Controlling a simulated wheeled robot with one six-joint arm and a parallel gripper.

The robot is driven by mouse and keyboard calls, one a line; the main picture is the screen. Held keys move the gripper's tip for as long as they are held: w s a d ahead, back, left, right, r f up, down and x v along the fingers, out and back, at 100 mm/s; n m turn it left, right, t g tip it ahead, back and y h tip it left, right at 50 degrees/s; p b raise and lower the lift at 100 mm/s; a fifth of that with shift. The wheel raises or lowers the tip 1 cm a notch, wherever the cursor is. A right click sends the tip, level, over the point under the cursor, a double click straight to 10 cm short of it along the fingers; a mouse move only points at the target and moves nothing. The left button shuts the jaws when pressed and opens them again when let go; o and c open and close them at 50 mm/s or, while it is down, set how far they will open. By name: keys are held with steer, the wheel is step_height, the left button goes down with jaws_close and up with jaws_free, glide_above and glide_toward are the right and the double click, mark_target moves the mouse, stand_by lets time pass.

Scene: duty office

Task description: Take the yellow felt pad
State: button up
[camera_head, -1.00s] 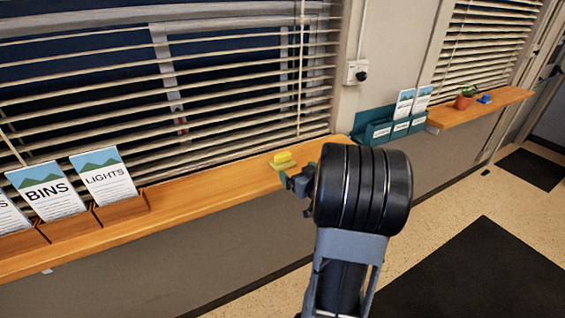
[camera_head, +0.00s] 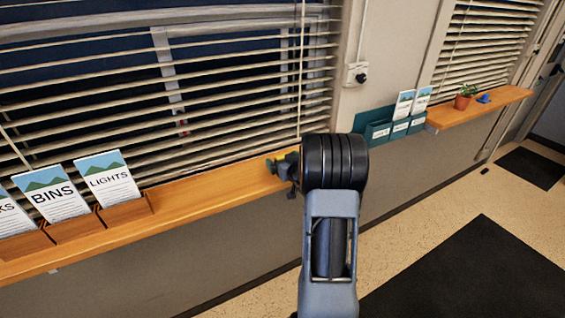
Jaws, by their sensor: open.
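My gripper (camera_head: 275,168) is at the wooden window shelf (camera_head: 215,188), near the shelf's right end, with its jaws open and pointing left. The yellow felt pad (camera_head: 280,158) is mostly hidden behind the gripper; only a small bit of yellow shows there. I cannot tell whether the fingers touch the pad or are around it.
Card holders with BINS (camera_head: 52,195) and LIGHTS (camera_head: 108,182) cards stand on the shelf's left part. A teal rack (camera_head: 376,132) hangs on the wall to the right. A farther shelf holds a potted plant (camera_head: 463,102) and a blue object (camera_head: 484,99). Blinds run behind the shelf.

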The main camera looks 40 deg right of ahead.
steer(key=shift+c, duration=0.2)
steer(key=c, duration=0.5)
steer(key=shift+r, duration=0.1)
